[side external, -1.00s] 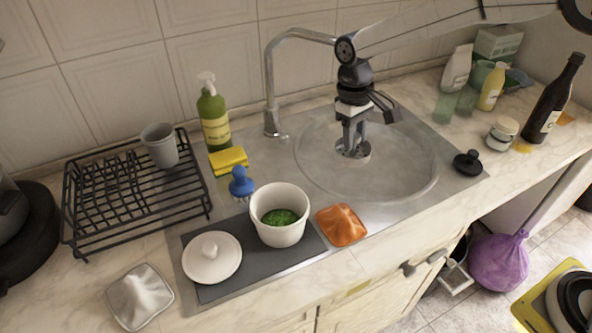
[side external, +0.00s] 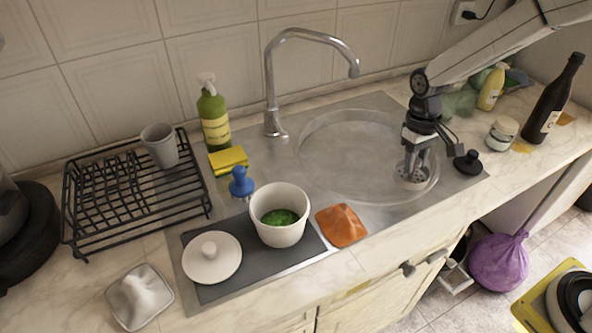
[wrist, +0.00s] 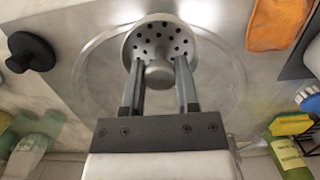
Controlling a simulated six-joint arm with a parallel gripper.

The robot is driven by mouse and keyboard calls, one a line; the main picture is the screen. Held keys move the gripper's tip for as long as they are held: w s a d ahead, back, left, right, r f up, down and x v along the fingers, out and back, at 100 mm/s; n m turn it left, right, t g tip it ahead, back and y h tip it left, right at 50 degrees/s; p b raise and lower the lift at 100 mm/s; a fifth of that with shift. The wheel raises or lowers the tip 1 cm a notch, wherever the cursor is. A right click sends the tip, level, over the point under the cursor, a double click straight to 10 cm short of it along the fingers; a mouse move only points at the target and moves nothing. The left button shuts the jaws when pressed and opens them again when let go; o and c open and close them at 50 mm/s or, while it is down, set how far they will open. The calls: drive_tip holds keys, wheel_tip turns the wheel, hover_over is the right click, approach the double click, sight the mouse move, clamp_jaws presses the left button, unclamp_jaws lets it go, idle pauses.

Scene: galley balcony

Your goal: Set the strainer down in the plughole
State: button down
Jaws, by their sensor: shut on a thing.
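My gripper (side external: 412,170) is shut on the knob of the metal strainer (side external: 415,182), a round disc with dark holes. In the wrist view the strainer (wrist: 160,35) sits between the fingertips (wrist: 159,72), holes facing the camera. In the side view it is over the right front part of the round steel sink basin (side external: 345,165), near the rim; its height above the basin is hard to tell. I cannot make out the plughole in either view; the strainer and gripper cover part of the basin.
A black plug (side external: 467,162) lies right of the basin, close to my gripper. An orange cloth (side external: 341,225) and a white pot (side external: 280,235) stand at the front left. The tap (side external: 310,35) arches behind the basin. A dark bottle (side external: 556,100) stands far right.

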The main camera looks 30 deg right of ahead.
drive_tip(key=shift+w+f, duration=0.1)
drive_tip(key=w+d+f, duration=0.5)
drive_tip(key=w+f, duration=0.1)
drive_tip(key=f, duration=0.3)
drive_tip(key=w+d+f, duration=0.6)
drive_tip(key=f, duration=0.2)
drive_tip(key=shift+d+f, duration=0.3)
drive_tip(key=shift+f, duration=0.05)
drive_tip(key=shift+f, duration=0.15)
drive_tip(key=shift+f, duration=3)
drive_tip(key=shift+f, duration=0.4)
drive_tip(key=shift+c, duration=1.4)
unclamp_jaws()
